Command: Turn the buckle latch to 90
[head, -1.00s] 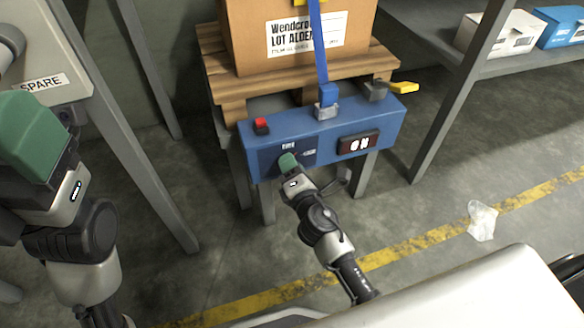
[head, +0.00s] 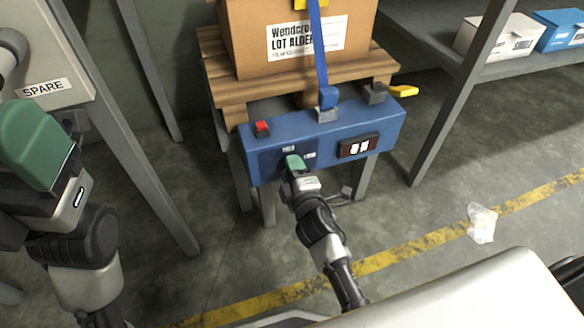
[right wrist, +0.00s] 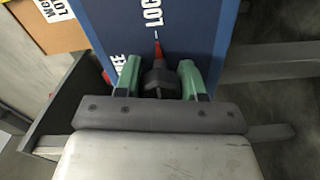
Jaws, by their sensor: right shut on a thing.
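The buckle latch is a dark knob with a red pointer (right wrist: 157,50) on the front of the blue box. In the right wrist view the pointer points up toward the partly visible "LOC" lettering. My right gripper (right wrist: 158,80) is shut on the knob, with a green finger on each side. In the head view this gripper (head: 294,165) covers the latch at the lower left of the blue box front (head: 375,125). A blue strap (head: 320,55) runs down to a metal buckle (head: 326,114) on the box. My left gripper (head: 35,142) is at the left edge, away from the box; its jaw opening is unclear.
A yellow-ended handle (head: 402,91) sticks out right. A carton (head: 250,35) stands on a wooden pallet (head: 235,92) behind. Grey posts (head: 150,130) stand on both sides.

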